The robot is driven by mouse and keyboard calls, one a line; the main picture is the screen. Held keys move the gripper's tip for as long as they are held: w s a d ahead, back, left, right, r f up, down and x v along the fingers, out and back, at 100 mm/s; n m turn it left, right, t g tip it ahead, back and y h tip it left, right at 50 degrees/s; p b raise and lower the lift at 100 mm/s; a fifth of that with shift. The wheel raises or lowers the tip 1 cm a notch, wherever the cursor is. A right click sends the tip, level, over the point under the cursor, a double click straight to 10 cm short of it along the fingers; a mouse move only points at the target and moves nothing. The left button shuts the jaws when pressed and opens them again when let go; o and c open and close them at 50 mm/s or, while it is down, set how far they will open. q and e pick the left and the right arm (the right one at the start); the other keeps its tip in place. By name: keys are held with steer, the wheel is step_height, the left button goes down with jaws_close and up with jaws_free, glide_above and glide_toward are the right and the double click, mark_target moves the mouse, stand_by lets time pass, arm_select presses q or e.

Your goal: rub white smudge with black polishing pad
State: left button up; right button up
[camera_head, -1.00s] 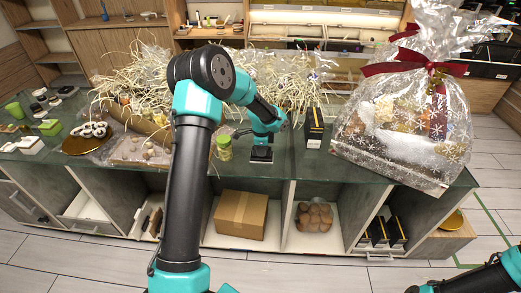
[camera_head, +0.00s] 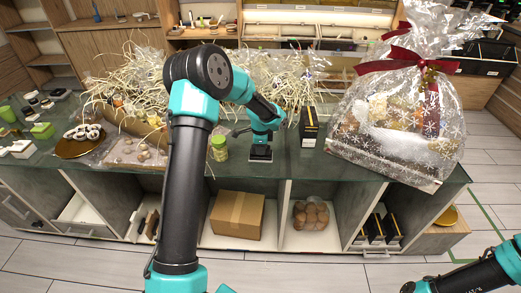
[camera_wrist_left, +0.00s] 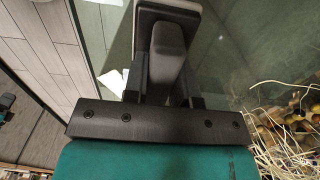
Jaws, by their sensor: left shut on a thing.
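My left gripper (camera_head: 262,138) is shut on the black polishing pad (camera_head: 260,153), which is low over the dark glass counter top (camera_head: 283,170) near its front edge. In the left wrist view the pad's grey handle (camera_wrist_left: 168,55) sits between the fingers, with its pale-edged base beyond. I cannot tell whether the pad touches the glass. I cannot clearly make out a white smudge; the pad and arm may cover it. A small white patch (camera_wrist_left: 113,82) shows beside the gripper in the left wrist view, but I cannot tell what it is. My right gripper is not in view.
A green-lidded jar (camera_head: 219,148) stands left of the pad and a black box (camera_head: 308,127) right of it. A large wrapped hamper (camera_head: 400,125) with a red bow fills the right end. Straw-filled baskets (camera_head: 130,90) stand behind. The counter's front strip near the pad is clear.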

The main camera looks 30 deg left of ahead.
arm_select(q)
steer(key=shift+r, duration=2.55)
steer(key=s+d, duration=0.6)
steer(key=s, duration=0.4)
steer(key=shift+s+d, duration=0.25)
steer(key=shift+d, duration=0.15)
steer(key=shift+w, duration=0.15)
